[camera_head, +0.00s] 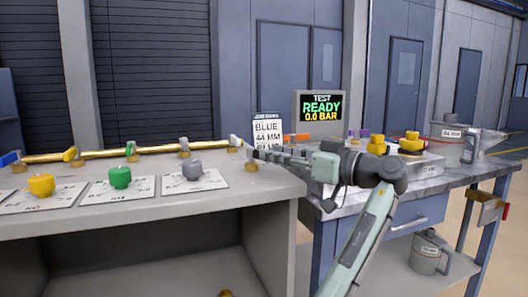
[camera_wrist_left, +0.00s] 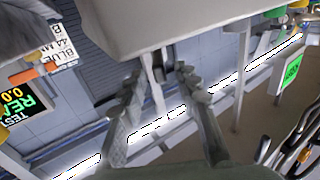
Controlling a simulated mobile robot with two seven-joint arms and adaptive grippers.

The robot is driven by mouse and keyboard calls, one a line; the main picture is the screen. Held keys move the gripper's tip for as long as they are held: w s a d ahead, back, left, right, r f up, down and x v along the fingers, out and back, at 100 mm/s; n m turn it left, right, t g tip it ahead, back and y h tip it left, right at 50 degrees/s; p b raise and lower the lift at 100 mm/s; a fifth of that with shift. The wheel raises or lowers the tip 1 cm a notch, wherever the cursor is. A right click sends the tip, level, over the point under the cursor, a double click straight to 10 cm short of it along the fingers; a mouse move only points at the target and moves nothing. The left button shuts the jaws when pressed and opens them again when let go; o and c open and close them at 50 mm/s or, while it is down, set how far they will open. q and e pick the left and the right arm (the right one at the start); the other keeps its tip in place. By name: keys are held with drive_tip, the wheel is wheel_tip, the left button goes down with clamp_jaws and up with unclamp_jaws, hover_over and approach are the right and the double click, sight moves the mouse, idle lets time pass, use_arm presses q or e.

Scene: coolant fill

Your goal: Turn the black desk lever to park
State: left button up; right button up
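My left gripper (camera_head: 262,155) reaches leftward in the head view, its fingertips at the right end of the grey bench (camera_head: 150,213). In the left wrist view the two fingers of this gripper (camera_wrist_left: 160,78) stand apart with nothing held between them, near a pale grey block-like surface (camera_wrist_left: 165,22). I cannot pick out a black desk lever in either view; it may be hidden behind the gripper or too small to tell. A grey lever (camera_head: 235,141) stands at the right end of the brass pipe, just left of the fingertips. My right gripper is not in view.
The brass pipe (camera_head: 110,152) runs along the bench behind yellow (camera_head: 41,185), green (camera_head: 120,178) and grey (camera_head: 192,171) knobs. A blue desk (camera_head: 400,221) at right carries a READY display (camera_head: 320,106), a BLUE 44 MM card (camera_head: 266,132) and a grey jug (camera_head: 461,146).

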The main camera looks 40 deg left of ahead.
use_arm(q)
drive_tip(key=d, duration=0.7)
drive_tip(key=shift+s+d, duration=0.2)
drive_tip(key=shift+s, duration=0.05)
